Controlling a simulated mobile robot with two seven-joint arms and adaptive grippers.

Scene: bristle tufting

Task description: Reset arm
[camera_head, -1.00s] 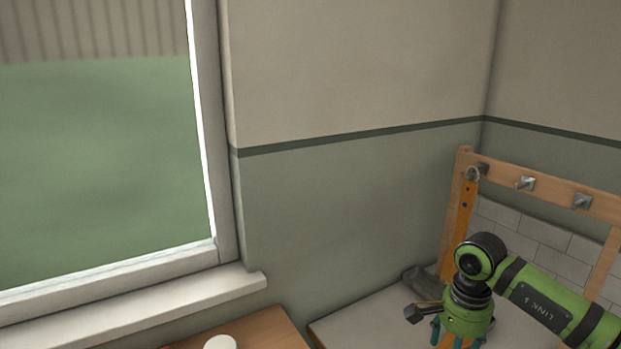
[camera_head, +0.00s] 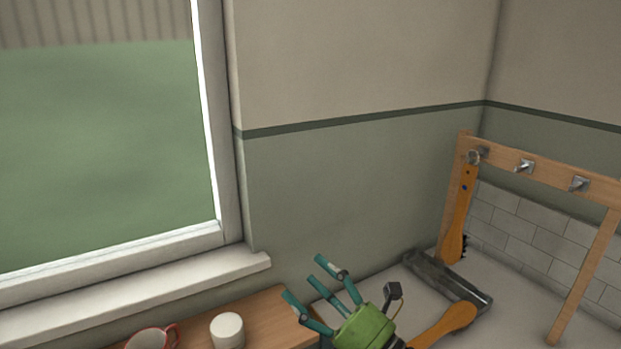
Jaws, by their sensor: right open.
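My right gripper (camera_head: 312,282) is at the bottom centre. It has a green body and teal fingers, spread open and pointing up and left. Nothing shows between the fingers. It appears over the gap between the wooden surface and the pale worktop; its height is unclear. My left gripper is out of view. An orange brush (camera_head: 456,215) with dark bristles hangs from the left hook of a wooden rack (camera_head: 545,172). A second orange handle (camera_head: 447,322) shows right of my gripper; its lower end is hidden or cut off.
A dark grey tray-like piece (camera_head: 450,278) lies on the pale worktop (camera_head: 520,300) by the rack. A white cup (camera_head: 227,332) and a red-rimmed mug (camera_head: 148,339) stand on the wooden surface (camera_head: 268,318) below the window sill (camera_head: 130,292). The other rack hooks are bare.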

